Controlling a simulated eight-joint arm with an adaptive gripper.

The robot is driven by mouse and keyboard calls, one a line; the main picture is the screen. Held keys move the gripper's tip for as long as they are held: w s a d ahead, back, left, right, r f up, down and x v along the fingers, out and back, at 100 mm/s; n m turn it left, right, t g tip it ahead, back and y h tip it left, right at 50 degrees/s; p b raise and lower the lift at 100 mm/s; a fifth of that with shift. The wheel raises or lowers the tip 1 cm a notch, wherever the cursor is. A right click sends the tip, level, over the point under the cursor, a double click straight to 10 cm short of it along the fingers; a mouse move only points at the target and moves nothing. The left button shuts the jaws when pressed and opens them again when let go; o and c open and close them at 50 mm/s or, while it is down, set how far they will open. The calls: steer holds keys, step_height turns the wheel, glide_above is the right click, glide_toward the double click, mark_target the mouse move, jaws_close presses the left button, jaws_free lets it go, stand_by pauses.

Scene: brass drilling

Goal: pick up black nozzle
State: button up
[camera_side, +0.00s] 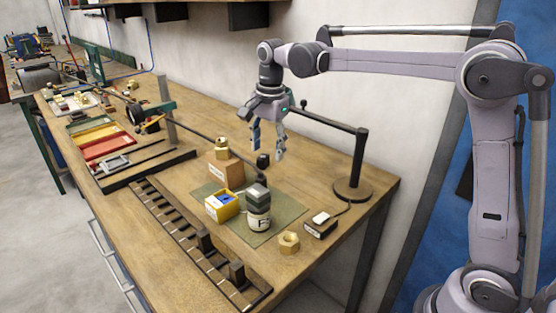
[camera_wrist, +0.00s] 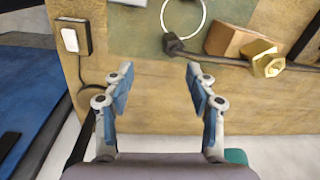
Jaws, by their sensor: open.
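The black nozzle (camera_side: 262,160) is a small dark block at the end of a thin dark hose that comes in from the left in the side view. In the wrist view the nozzle (camera_wrist: 173,44) is at the upper middle, beyond my fingertips and slightly right of the middle of the gap. My gripper (camera_side: 267,153) points down over the bench, its fingers apart around the nozzle's position in the side view. In the wrist view the gripper (camera_wrist: 160,72) is open, with nothing between its fingers.
A brown block (camera_side: 226,169) bears a brass nut (camera_side: 221,148). A dark-topped white jar (camera_side: 258,216) and yellow box (camera_side: 222,206) stand on the green mat (camera_side: 283,209). A black stand (camera_side: 352,189), switch box (camera_side: 321,225) and another brass nut (camera_side: 289,242) are nearby.

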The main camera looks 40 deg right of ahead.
mark_target(261, 177)
steer(key=w+m, duration=0.1)
steer(key=w+f+m+g, duration=0.1)
steer(key=shift+w+f, duration=0.3)
steer(key=shift+w, duration=0.1)
steer(key=shift+f+m, duration=0.2)
steer(key=shift+m, duration=0.1)
step_height(261, 177, down, 5)
steer(key=shift+w+f, duration=0.1)
steer(key=shift+f, duration=0.1)
steer(key=shift+w+d+f, duration=0.15)
steer(key=shift+w+f, duration=0.05)
steer(key=shift+f, duration=1.1)
steer(key=shift+w+d+f, duration=0.1)
steer(key=shift+w+f, duration=0.05)
steer(key=shift+f, duration=1.1)
jaws_close()
